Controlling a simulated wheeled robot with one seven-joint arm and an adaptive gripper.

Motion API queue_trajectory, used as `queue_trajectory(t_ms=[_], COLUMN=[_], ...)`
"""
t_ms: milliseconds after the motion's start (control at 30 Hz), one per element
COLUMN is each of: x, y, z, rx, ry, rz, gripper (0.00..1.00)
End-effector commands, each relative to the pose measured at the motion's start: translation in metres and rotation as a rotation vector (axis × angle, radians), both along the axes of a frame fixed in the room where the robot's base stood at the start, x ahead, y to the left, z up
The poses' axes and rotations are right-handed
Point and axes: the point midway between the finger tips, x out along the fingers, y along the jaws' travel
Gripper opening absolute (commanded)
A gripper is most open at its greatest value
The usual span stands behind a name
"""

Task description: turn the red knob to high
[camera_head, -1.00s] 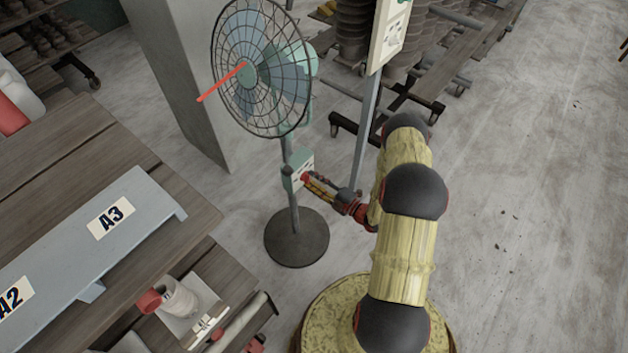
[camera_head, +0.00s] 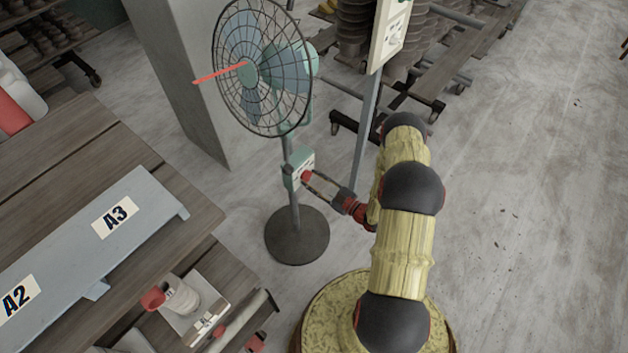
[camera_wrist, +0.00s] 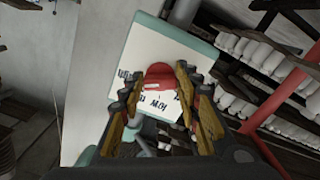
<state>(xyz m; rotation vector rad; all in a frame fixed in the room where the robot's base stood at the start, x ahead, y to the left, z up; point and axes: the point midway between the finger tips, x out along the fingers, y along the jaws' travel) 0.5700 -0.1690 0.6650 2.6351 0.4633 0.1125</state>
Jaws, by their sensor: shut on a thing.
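A standing fan (camera_head: 262,68) has a pale control box (camera_head: 299,165) on its pole, with the red knob (camera_head: 306,175) on its face. In the wrist view the round red knob (camera_wrist: 160,74) sits on a white panel (camera_wrist: 170,52) with dark lettering around it. A word below the knob looks like LOW upside down; the other labels are hard to read. A pale mark shows on the knob's lower left side. My gripper (camera_wrist: 157,82) is shut on the knob, one finger on each side. In the head view my gripper (camera_head: 312,180) reaches the box from the right.
A wooden table (camera_head: 60,150) with a grey A2/A3 board (camera_head: 70,255) stands at left. A grey pillar (camera_head: 180,80) is behind the fan. A post with a sign panel (camera_head: 392,30) stands right of the fan.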

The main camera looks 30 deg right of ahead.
Motion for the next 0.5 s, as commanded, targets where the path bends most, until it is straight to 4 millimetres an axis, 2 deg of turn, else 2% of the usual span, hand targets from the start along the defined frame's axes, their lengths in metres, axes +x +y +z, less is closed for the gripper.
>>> queue_trajectory(t_ms=[500], x=[-0.0009], y=[0.0003], z=[-0.0022], rx=[0.089], ry=[0.037], rz=[-0.003], gripper=[0.08])
